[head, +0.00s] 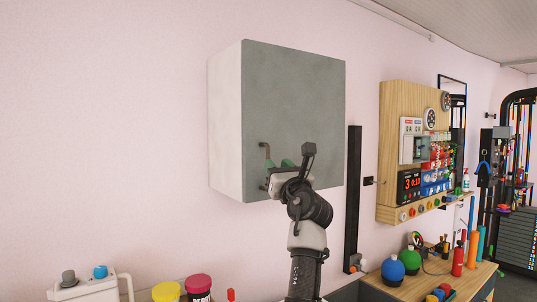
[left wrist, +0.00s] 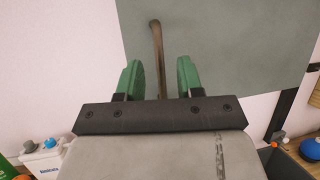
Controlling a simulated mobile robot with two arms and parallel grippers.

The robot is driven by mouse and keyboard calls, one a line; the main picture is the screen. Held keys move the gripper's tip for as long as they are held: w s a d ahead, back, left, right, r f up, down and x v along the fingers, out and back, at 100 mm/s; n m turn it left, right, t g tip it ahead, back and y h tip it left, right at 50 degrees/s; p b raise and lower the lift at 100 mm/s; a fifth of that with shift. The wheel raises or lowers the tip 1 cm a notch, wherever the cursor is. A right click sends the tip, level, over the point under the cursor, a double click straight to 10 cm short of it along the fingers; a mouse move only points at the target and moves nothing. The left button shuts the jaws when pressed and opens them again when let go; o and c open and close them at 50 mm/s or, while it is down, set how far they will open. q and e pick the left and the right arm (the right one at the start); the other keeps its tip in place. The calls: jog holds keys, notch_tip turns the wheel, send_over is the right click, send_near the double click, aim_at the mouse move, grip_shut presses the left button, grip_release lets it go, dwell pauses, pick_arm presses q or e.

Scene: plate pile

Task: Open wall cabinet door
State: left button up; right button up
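The wall cabinet (head: 226,125) is a white box with a grey door (head: 300,95), mounted on the pink wall. The door looks shut, flush with the box. Its dark, thin vertical handle (head: 265,152) is near the lower left corner of the door. My left gripper (head: 277,168) is in front of the door's lower left part, at the handle, and hides part of it. In the left wrist view, the handle (left wrist: 156,45) runs between the two green fingers (left wrist: 159,78), with a gap on both sides. The left gripper is open. My right gripper is in neither view.
A dark vertical post (head: 353,195) stands on the wall right of the cabinet. A wooden pegboard (head: 393,150) with small items hangs farther right, above a wooden bench (head: 408,288). Yellow (head: 166,291) and red-lidded (head: 198,284) tubs are at the lower left. Wall left of the cabinet is bare.

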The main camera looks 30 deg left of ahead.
pick_arm(q)
jog(key=x, duration=0.3)
jog(key=p+x, duration=0.1)
jog(key=x, duration=0.1)
jog(key=shift+w+a+f, duration=0.1)
jog(key=shift+w+a, duration=0.05)
jog(key=shift+a, duration=0.25)
jog(key=shift+w+a, duration=0.1)
jog(key=shift+a, duration=0.1)
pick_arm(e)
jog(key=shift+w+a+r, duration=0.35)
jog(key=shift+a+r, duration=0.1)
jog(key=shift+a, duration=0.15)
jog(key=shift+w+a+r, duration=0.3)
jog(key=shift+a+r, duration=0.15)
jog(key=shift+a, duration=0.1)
pick_arm(q)
jog(key=shift+c, duration=0.5)
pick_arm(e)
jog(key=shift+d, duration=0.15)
pick_arm(q)
grip_shut()
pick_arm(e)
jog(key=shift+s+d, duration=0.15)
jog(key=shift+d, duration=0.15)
